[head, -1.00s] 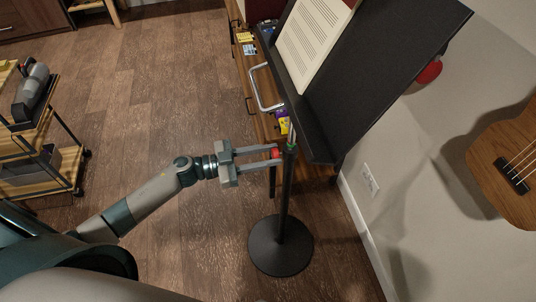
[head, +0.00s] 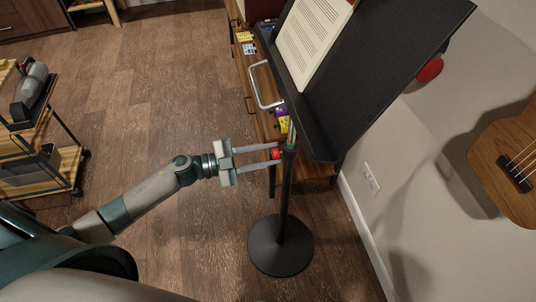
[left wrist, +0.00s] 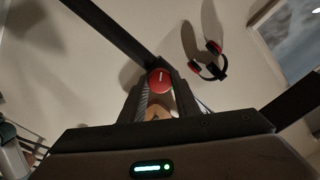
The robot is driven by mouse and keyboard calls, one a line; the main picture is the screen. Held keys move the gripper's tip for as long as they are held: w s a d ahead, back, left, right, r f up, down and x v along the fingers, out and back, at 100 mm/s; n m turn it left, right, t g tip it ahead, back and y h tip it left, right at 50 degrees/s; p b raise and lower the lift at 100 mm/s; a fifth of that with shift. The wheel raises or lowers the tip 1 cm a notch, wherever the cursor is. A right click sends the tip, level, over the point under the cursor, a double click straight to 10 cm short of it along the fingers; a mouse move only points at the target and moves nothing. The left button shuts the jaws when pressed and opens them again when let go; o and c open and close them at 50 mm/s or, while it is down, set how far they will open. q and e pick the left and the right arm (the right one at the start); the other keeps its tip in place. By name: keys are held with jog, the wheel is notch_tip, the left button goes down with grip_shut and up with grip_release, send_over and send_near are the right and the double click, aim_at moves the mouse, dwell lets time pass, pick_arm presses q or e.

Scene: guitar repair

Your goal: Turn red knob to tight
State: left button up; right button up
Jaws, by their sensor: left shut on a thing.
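The red knob (head: 276,153) sits on the side of the black music stand's pole (head: 285,200), just below the tilted desk. My left gripper (head: 274,154) comes in from the left with one finger on each side of the knob and is shut on it. In the left wrist view the knob (left wrist: 160,80) shows as a round red face with a short white mark, nearly upright, between the two dark fingers. My right gripper is in neither view.
The stand's black desk (head: 385,80) holds a printed sheet (head: 312,40). Its round base (head: 281,245) stands on the wooden floor. A wooden cabinet (head: 262,120) is behind it, and a guitar (head: 510,165) hangs at right. The floor left of the stand is clear.

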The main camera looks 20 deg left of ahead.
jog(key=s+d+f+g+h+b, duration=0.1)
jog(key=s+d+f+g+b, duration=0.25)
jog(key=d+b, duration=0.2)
pick_arm(q)
jog(key=shift+f+m+b, duration=0.15)
jog(key=shift+m+b, duration=4.2)
jog(key=shift+m, duration=7.45)
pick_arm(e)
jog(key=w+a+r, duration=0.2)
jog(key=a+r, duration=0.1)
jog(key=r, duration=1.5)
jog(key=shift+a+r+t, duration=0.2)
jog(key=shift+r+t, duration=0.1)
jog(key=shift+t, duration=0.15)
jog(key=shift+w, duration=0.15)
pick_arm(q)
jog(key=o, duration=1.1)
jog(key=shift+c, duration=0.2)
